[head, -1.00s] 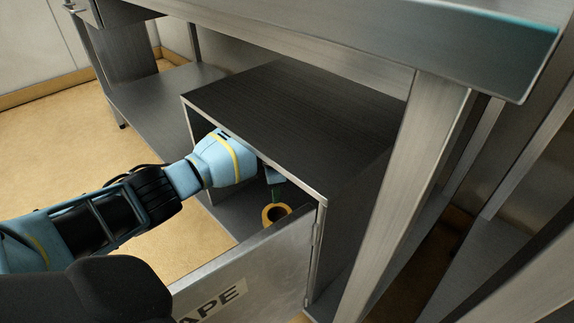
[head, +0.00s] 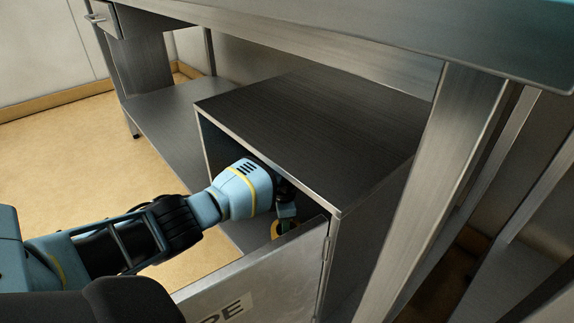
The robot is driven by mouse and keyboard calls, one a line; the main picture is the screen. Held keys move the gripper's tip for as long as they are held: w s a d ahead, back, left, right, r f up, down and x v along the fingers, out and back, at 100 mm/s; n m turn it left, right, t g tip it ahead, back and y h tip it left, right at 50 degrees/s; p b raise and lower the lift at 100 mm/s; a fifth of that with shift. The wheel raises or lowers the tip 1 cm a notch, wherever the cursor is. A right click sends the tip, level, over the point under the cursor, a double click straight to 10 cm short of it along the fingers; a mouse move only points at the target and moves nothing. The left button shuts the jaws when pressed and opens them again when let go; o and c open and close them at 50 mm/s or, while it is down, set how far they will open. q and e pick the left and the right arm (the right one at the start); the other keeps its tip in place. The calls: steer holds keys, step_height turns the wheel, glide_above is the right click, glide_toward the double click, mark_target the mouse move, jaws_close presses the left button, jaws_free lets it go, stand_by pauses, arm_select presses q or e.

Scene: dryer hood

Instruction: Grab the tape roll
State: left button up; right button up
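The yellow tape roll (head: 276,229) is inside the low metal cabinet (head: 310,112), just behind its open door (head: 262,276). Only a small part of the roll shows; the door edge and my gripper cover the rest. My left arm reaches in from the left through the cabinet's open front. My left gripper (head: 287,218) is under the cabinet top, right at the roll and overlapping it in the picture. Its fingertips are mostly hidden, so I cannot tell whether they are apart or closed on the roll. My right gripper is not in view.
A metal table leg (head: 440,170) stands to the right. The floor at left (head: 90,180) is clear.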

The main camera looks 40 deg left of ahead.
arm_select(q)
steer(key=shift+f, duration=0.15)
jaws_close()
stand_by(0.4)
